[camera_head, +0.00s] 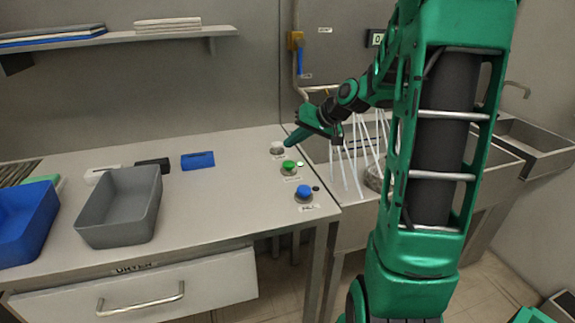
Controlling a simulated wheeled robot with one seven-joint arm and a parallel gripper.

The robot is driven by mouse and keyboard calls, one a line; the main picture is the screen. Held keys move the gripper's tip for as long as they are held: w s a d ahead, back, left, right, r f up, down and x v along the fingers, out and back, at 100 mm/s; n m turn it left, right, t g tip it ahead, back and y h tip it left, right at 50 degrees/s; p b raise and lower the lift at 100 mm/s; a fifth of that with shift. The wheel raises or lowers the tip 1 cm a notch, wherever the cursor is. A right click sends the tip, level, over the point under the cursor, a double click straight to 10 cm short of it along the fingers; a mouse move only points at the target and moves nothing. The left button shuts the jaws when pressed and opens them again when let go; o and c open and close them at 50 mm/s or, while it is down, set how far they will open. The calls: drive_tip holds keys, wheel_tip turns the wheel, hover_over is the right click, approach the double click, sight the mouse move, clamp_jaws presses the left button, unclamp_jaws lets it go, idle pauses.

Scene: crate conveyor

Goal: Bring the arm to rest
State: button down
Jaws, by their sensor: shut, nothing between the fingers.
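My green arm stands upright on the right side of the view and bends back toward the left. My gripper (290,143) is shut and empty. It points down and left, close to the white button (277,148) at the table's back right corner. I cannot tell whether its tip touches that button. A green button (289,168) and a blue button (304,192) stand nearer along the table's right edge, apart from the gripper.
A grey crate (120,230) and a blue crate (22,222) stand on the table (220,208). A wire rack with white bars (345,170) is just right of the gripper, before sinks (540,140). A shelf (120,38) hangs on the wall. The table's middle is clear.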

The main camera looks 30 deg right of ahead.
drive_tip(key=shift+r, duration=0.4)
drive_tip(key=s+a+g, duration=0.1)
drive_tip(key=s, duration=0.3)
drive_tip(key=s+a+f+g+h, duration=0.1)
drive_tip(key=s, duration=0.3)
drive_tip(key=s+a+f+g+h, duration=0.1)
drive_tip(key=s, duration=0.4)
drive_tip(key=shift+g, duration=0.4)
drive_tip(key=s+a+f+m+g+h, duration=0.1)
drive_tip(key=s+g, duration=0.3)
drive_tip(key=s, duration=1.8)
drive_tip(key=shift+a+f+g, duration=0.3)
drive_tip(key=shift+a+g, duration=0.1)
drive_tip(key=shift+a, duration=0.3)
